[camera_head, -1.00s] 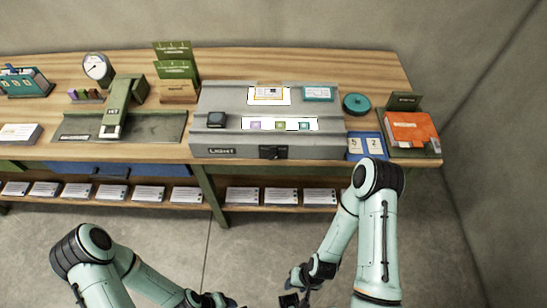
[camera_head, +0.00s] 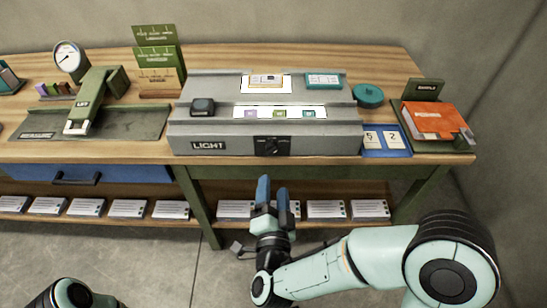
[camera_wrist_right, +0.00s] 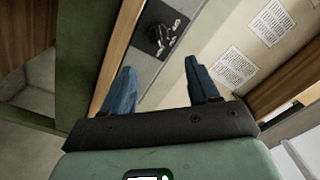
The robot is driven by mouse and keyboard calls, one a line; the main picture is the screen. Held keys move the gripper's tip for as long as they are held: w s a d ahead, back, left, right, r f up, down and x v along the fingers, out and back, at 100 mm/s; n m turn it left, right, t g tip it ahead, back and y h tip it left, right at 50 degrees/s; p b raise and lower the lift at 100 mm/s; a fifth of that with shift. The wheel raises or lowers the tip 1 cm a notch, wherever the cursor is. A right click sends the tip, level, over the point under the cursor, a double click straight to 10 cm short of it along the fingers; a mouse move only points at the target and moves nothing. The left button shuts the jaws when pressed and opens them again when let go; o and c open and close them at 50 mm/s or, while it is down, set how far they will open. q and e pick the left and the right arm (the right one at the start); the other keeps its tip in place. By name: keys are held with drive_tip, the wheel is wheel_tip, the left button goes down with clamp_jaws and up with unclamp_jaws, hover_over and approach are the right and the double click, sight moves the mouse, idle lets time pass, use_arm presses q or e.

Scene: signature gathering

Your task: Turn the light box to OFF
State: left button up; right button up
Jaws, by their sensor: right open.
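The grey light box (camera_head: 210,137) stands on the wooden workbench, with a LIGHT label on its front. Its top panels glow white. A black rotary switch (camera_head: 272,146) sits on the front face; it also shows in the right wrist view (camera_wrist_right: 157,38), ahead of the fingers. My right gripper (camera_head: 273,190) is open and empty, with blue fingers pointing toward the bench, below and in front of the switch and apart from it. It also shows in the right wrist view (camera_wrist_right: 162,88). Only part of my left arm shows at the lower left; its gripper is out of view.
A green stamping press (camera_head: 95,100) and card rack (camera_head: 160,65) stand left of the box. A blue card tray (camera_head: 387,153) and an orange book (camera_head: 432,120) are at the right. Papers lie on the shelf (camera_head: 340,190) under the bench top.

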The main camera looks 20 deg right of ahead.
sight(274, 152)
drive_tip(key=x, duration=1.1)
drive_tip(key=shift+w+f+b, duration=0.1)
drive_tip(key=shift+w+b, duration=0.05)
drive_tip(key=shift+b, duration=0.25)
drive_tip(key=c, duration=1)
